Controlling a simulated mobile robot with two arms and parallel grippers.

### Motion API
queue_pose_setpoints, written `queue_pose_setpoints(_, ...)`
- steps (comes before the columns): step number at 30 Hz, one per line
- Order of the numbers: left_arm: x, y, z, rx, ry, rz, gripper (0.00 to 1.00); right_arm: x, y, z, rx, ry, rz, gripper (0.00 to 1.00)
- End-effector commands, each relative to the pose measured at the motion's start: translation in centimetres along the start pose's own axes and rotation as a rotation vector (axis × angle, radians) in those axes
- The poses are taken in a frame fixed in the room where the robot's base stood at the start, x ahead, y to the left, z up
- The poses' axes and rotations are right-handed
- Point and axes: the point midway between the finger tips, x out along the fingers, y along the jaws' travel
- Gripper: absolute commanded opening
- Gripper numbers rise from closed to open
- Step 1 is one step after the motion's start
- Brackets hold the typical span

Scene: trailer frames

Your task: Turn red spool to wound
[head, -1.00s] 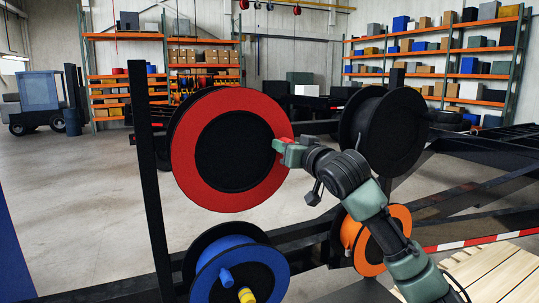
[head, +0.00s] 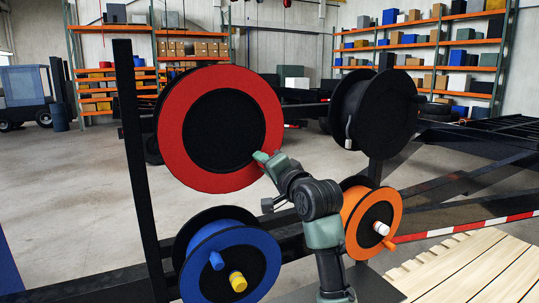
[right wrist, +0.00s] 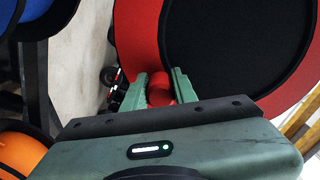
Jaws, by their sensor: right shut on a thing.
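The red spool (head: 176,126), a red disc with a black centre, stands upright on the dark frame. My right gripper (head: 262,158) is at the lower right of its face. In the right wrist view, my right gripper (right wrist: 160,88) has its green fingers closed around a red handle (right wrist: 159,96) on the red spool (right wrist: 132,40). In the head view the handle is hidden by the fingers. My left gripper is not in view.
A blue spool (head: 211,240) with blue and yellow knobs is below. An orange spool (head: 391,213) is right of my arm, and a black spool (head: 388,115) is upper right. A dark post (head: 139,150) stands left of the red spool. Pale wooden slats (head: 470,270) lie lower right.

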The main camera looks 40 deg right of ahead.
Motion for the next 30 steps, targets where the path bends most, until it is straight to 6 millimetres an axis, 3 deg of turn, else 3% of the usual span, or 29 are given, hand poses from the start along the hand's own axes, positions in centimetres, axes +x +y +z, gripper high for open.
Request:
queue_pose_setpoints(12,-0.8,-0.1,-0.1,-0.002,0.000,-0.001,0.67,0.0,0.5,2.3,0.198,-0.001,0.003,0.00)
queue_pose_setpoints(29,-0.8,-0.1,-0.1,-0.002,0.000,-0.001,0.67,0.0,0.6,2.6,0.224,0.000,0.003,0.00)
queue_pose_setpoints(30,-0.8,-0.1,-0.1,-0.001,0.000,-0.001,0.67,0.0,0.6,2.6,0.223,0.000,0.003,0.33)
